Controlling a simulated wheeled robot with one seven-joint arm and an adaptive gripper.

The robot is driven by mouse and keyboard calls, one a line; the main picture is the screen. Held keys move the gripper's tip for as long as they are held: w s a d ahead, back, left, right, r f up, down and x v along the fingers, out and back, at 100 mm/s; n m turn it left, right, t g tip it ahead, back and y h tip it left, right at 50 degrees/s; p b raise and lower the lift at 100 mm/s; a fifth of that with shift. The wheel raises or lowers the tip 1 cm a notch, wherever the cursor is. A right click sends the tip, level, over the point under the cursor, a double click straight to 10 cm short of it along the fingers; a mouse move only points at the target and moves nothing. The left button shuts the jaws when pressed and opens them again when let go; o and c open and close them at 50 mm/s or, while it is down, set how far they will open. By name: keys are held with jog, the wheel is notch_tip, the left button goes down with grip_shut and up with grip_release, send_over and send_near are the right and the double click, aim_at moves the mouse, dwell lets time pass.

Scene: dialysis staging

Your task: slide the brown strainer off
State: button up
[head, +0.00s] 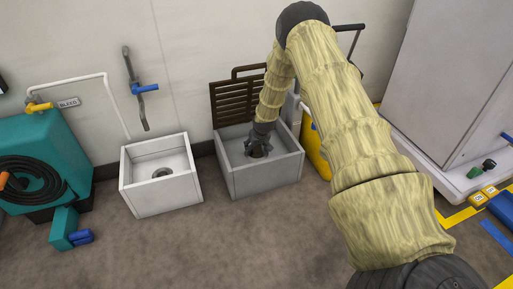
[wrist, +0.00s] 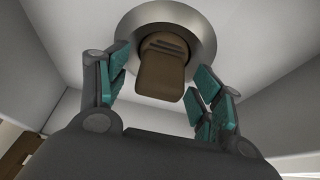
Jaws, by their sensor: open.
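The brown strainer (wrist: 162,70) shows in the wrist view as a brown slotted piece with a tab, over the round metal drain (wrist: 206,42) in the floor of a grey basin. In the head view the basin (head: 262,180) stands against the wall, and a bit of brown strainer (head: 257,154) shows low inside it. My gripper (wrist: 162,88) is open, with its teal-padded fingers on either side of the strainer's tab. I cannot tell whether either finger touches it. In the head view my gripper (head: 258,146) reaches down into the basin and hides part of the drain.
A brown slatted rack (head: 232,103) is behind my basin. A yellow object (head: 316,150) stands close on its right. A teal unit with a black hose (head: 40,170) is at far left. Floor in front is clear.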

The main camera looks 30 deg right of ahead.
jog(key=c, duration=1.2)
jog(key=shift+o, duration=0.2)
jog(key=shift+r+p, duration=3.25)
jog(key=shift+r, duration=0.55)
